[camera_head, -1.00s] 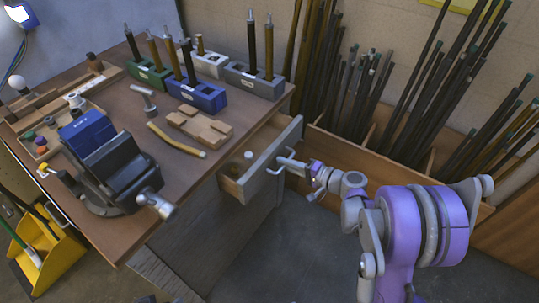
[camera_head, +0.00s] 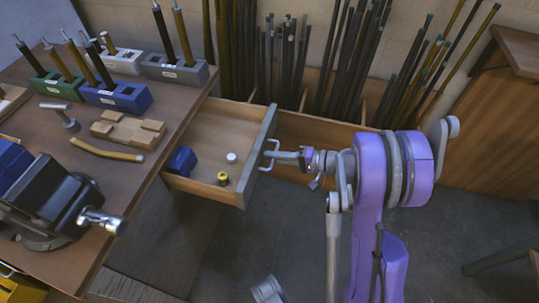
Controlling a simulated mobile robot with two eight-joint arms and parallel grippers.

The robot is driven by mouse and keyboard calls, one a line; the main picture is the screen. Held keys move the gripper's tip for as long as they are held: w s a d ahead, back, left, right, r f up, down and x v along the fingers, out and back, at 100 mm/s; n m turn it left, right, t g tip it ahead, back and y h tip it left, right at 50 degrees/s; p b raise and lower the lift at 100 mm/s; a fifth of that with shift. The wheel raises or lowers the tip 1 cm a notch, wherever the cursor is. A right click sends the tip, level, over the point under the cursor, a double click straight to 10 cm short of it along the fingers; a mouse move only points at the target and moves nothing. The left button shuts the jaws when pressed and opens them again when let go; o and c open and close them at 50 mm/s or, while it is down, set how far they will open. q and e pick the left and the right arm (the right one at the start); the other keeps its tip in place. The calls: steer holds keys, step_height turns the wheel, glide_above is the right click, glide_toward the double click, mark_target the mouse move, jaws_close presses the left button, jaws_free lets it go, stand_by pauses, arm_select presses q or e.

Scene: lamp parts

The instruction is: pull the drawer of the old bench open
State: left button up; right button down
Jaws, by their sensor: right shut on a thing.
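The old bench (camera_head: 120,178) fills the left side of the view, with a brown wooden top. Its drawer (camera_head: 207,150) stands well out from the bench's right side, and its grey front panel (camera_head: 262,135) faces right. Inside lie a blue block (camera_head: 182,160), a small yellow and black piece (camera_head: 222,178) and a white round piece (camera_head: 231,157). My right gripper (camera_head: 273,153) is shut on the bent metal handle (camera_head: 268,163) of the drawer front. The purple arm reaches in from the right.
A vise (camera_head: 50,205) is at the bench's front left. Coloured blocks holding rods, such as the blue one (camera_head: 118,97), stand at the back. A wooden bin (camera_head: 310,132) with many dark rods is behind the drawer. Grey floor (camera_head: 240,245) is open in front.

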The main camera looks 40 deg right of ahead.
steer(key=c, duration=1.2)
jaws_free()
steer(key=shift+o, duration=0.2)
steer(key=p+v, duration=0.1)
steer(key=v, duration=0.9)
steer(key=shift+s+d+p, duration=0.25)
steer(key=shift+s+p, duration=0.05)
steer(key=shift+s, duration=0.05)
